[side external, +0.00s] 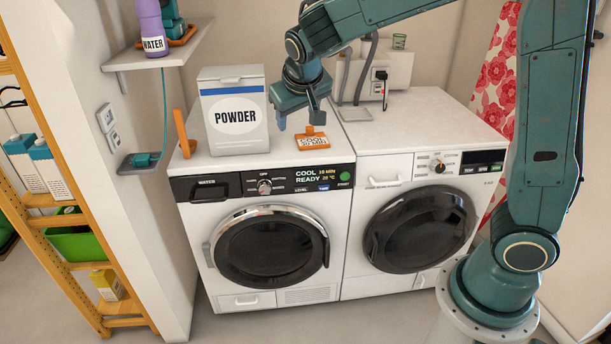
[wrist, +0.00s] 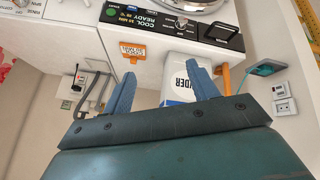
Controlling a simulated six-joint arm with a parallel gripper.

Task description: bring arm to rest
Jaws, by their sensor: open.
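My gripper (side external: 297,118) is teal with blue fingers and hangs above the top of the left washing machine (side external: 268,240), just right of the white POWDER box (side external: 233,112). In the wrist view my gripper (wrist: 163,90) has its two fingers spread apart with nothing held between them. The POWDER box stands upright and also shows in the wrist view (wrist: 180,85), partly hidden behind the right finger. A small orange-framed tag (side external: 312,141) sits on the machine top below and to the right of the fingers.
The right machine (side external: 420,215) stands beside the left one. An orange upright piece (side external: 184,133) stands left of the box. A wall shelf (side external: 160,55) holds a purple WATER bottle (side external: 152,28). A grey wall unit with hoses (side external: 390,68) is behind. The right machine's top is mostly clear.

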